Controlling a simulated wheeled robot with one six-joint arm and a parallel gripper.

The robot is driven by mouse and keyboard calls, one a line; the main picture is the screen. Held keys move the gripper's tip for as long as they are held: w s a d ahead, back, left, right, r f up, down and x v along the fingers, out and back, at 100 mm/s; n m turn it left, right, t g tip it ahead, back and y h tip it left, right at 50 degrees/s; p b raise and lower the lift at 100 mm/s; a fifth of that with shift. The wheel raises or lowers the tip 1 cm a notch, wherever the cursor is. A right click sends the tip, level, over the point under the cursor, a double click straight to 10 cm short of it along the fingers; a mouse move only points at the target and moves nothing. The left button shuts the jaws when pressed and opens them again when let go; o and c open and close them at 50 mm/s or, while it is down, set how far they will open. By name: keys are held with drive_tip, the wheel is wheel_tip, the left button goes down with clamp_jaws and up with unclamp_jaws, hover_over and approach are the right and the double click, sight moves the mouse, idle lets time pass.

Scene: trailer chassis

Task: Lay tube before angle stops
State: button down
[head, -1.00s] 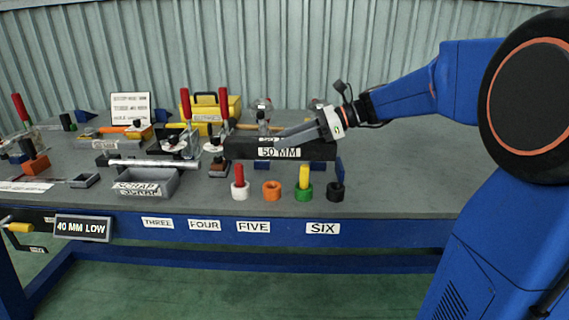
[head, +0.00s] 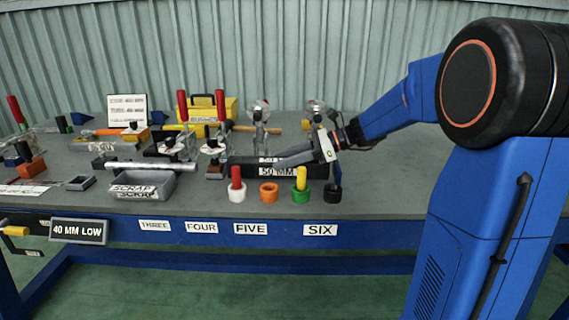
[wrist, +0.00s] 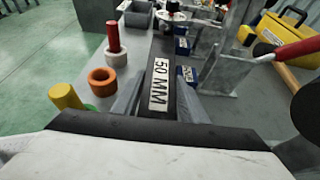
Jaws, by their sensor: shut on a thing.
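The dark tube (head: 245,168) has a white "50 MM" label and lies level, left to right, behind the row of coloured rings. My gripper (head: 288,162) is shut on it near its right part. In the wrist view my gripper's fingers (wrist: 155,108) stand on both sides of the tube (wrist: 160,118). Grey metal angle stops (wrist: 243,72) stand beside the tube, apart from it, with small blue labelled blocks (wrist: 187,74) near their feet. In the head view the tube partly hides what is behind it. I cannot tell whether its underside touches the bench.
White (head: 237,195), orange (head: 269,198), green (head: 302,195) and black (head: 332,193) rings stand in front of the tube, some with upright pegs. A grey scrap tray (head: 142,190) is left. Red-handled clamps (head: 184,105) and a yellow toolbox (head: 213,105) are behind. The bench's right side is clear.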

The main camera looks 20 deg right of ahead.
drive_tip(key=shift+s+f, duration=0.1)
drive_tip(key=shift+f, duration=0.35)
drive_tip(key=shift+f, duration=0.1)
drive_tip(key=c, duration=1.1)
unclamp_jaws()
drive_tip(key=shift+s+d, duration=0.1)
drive_tip(key=shift+d, duration=0.1)
drive_tip(key=v, duration=1.1)
drive_tip(key=shift+s+d+r, duration=0.1)
drive_tip(key=shift+d+r, duration=0.1)
drive_tip(key=shift+r, duration=0.1)
